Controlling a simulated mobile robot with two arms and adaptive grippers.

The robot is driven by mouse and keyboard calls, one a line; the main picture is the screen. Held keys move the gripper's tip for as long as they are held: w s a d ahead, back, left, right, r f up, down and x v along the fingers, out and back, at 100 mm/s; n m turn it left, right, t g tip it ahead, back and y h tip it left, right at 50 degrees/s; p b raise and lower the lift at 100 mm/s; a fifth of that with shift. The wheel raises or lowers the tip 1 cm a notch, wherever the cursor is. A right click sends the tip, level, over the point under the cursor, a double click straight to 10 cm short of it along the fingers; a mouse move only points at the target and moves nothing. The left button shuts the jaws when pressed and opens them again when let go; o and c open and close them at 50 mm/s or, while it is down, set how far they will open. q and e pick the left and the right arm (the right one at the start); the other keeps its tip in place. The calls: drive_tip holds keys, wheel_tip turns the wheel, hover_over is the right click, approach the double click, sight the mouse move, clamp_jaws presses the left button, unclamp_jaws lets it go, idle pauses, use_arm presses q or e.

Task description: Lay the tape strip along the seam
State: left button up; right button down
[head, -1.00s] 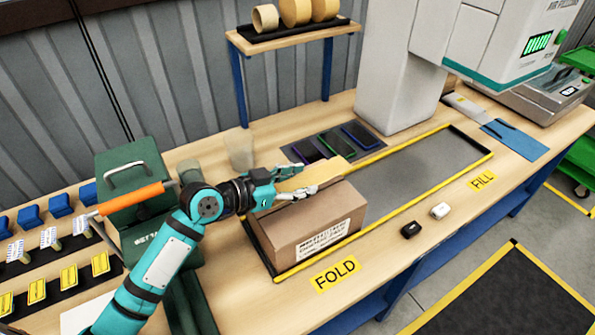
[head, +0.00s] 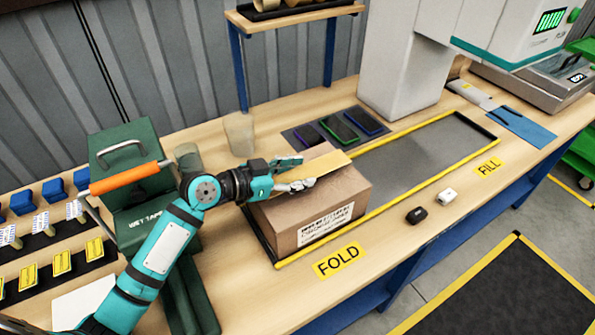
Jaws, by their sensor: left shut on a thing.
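A brown carton (head: 290,228) with a white printed label stands on the grey mat at the FOLD end of the yellow-edged frame. A tan tape strip (head: 327,165) lies over the carton's top, its far end reaching toward the back right. My left gripper (head: 303,173) is over the top of the carton and is shut on the near end of the strip. The fingers hide part of the strip and of the top, and I cannot make out the seam. I cannot tell how much of the strip touches the carton. My right gripper is not in view.
A black and a white small item (head: 447,195) lie at the front edge. The mat right of the carton is clear.

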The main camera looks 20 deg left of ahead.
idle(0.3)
use_arm(q)
drive_tip(key=shift+f, duration=0.2)
idle(0.3)
drive_tip(key=shift+f, duration=0.1)
idle(0.3)
drive_tip(key=o, duration=1.3)
drive_tip(key=shift+r+p, duration=2.55)
drive_tip(key=shift+r, duration=1)
